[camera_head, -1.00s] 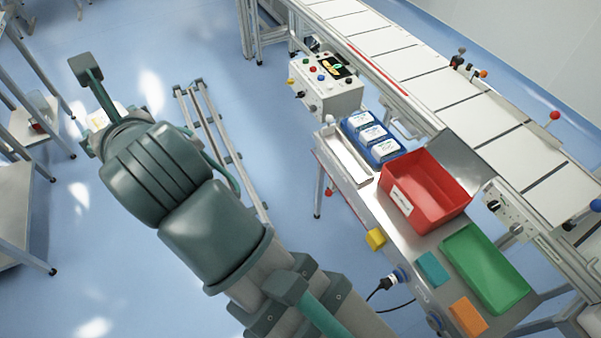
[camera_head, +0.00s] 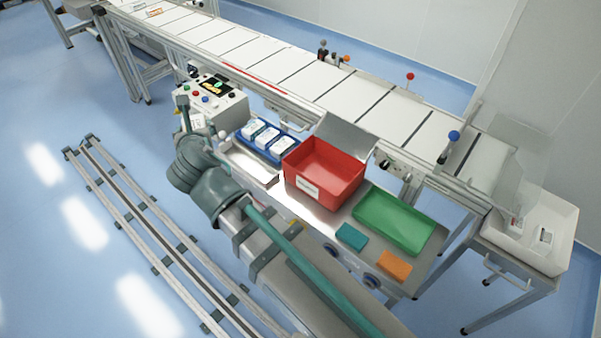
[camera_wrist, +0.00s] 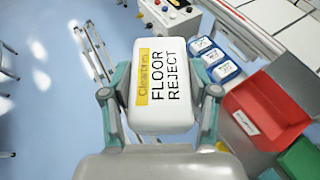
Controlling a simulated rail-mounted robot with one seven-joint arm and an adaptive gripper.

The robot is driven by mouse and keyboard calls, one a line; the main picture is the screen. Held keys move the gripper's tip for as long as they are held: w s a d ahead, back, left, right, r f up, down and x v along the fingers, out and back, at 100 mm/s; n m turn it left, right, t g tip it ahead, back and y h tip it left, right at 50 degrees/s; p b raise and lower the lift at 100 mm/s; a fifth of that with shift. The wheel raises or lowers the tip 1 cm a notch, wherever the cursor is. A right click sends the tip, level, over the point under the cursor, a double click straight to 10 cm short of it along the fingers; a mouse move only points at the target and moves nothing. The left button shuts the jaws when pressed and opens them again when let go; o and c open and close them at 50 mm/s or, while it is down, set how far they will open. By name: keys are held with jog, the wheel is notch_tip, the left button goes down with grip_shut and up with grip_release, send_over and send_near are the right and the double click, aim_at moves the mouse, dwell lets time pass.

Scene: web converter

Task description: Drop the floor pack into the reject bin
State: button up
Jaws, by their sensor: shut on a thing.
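The floor pack (camera_wrist: 165,110) is white with a yellow strip and the words "FLOOR REJECT". My gripper (camera_wrist: 160,96) is shut on it, one finger on each side. In the head view my arm mostly hides the gripper, beside the control box. The likely reject bin is the open red bin (camera_head: 312,190) with a white label, standing on the steel table. In the wrist view the red bin (camera_wrist: 283,98) is to the right of the held pack, apart from it. Its visible interior looks empty.
A blue tray (camera_head: 247,139) with three white-topped packs sits left of the red bin, near the control box (camera_head: 222,112). A green tray (camera_head: 395,222), teal block (camera_head: 351,236) and orange block (camera_head: 394,264) lie to its right. The conveyor (camera_head: 290,70) runs behind.

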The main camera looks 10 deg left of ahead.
jog(key=w+d+f+m+t+h, duration=0.1)
jog(key=w+d+f+m+h, duration=0.15)
jog(key=w+d+f, duration=0.5)
jog(key=w+d+f+m+h, duration=0.25)
jog(key=w+d+f, duration=0.4)
jog(key=d, duration=0.65)
jog(key=w+d+f+m+t+h, duration=0.1)
jog(key=w+d+f+m+h, duration=0.3)
jog(key=w+d, duration=0.6)
notch_tip(320, 180, down, 7)
jog(key=n+y+b, duration=0.1)
jog(key=n+b, duration=0.1)
jog(key=b, duration=0.3)
jog(key=shift+s+f, duration=0.15)
jog(key=shift+s, duration=0.1)
jog(key=shift+d, duration=0.1)
jog(key=o, duration=1.3)
jog(key=v, duration=0.7)
jog(key=shift+s+r, duration=0.2)
jog(key=shift+s, duration=0.05)
